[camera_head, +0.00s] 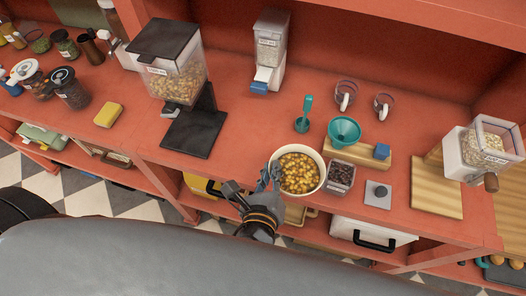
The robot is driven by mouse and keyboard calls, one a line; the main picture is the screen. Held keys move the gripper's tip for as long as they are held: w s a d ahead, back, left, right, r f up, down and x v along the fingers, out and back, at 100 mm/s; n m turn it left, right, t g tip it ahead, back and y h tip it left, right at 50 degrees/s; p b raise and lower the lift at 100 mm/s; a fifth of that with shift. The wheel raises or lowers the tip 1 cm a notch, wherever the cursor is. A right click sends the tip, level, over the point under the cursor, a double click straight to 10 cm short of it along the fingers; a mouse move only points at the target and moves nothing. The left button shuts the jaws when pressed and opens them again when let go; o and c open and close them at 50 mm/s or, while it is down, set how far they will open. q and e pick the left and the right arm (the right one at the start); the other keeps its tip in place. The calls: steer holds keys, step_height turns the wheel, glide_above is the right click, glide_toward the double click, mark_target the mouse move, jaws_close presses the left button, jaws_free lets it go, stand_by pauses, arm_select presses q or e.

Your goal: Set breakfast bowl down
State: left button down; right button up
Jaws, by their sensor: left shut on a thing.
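The breakfast bowl (320,166) is cream-coloured and full of yellow-brown cereal. It is level, at the front edge of the red counter (248,135). My left gripper (270,178) is shut on the bowl's left rim. I cannot tell whether the bowl's base touches the counter, because its underside is hidden. My right gripper is not in view.
A clear box of dark pieces (340,177) stands just right of the bowl. Behind are a teal scoop (303,116) and a teal funnel (344,130). A cereal dispenser (177,80) stands at the left on a black base. Bare counter lies between that base and the bowl.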

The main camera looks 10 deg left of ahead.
arm_select(q)
steer(key=w+a+f+b, duration=0.1)
steer(key=w+a+f, duration=0.1)
steer(key=w+f, duration=0.1)
steer(key=w+a+f+b, duration=0.1)
steer(key=w+a+f, duration=0.2)
steer(key=w+a+f+b, duration=0.1)
steer(key=w+a+f, duration=0.1)
steer(key=w+f, duration=0.1)
steer(key=shift+w+a, duration=0.3)
steer(key=shift+w, duration=0.25)
steer(key=shift+w+a+f+b, duration=0.2)
steer(key=shift+w+f+b, duration=0.1)
steer(key=shift+b, duration=0.2)
step_height(320, 180, down, 4)
steer(key=b, duration=0.4)
steer(key=shift+a+r, duration=0.15)
steer(key=shift+r, duration=0.25)
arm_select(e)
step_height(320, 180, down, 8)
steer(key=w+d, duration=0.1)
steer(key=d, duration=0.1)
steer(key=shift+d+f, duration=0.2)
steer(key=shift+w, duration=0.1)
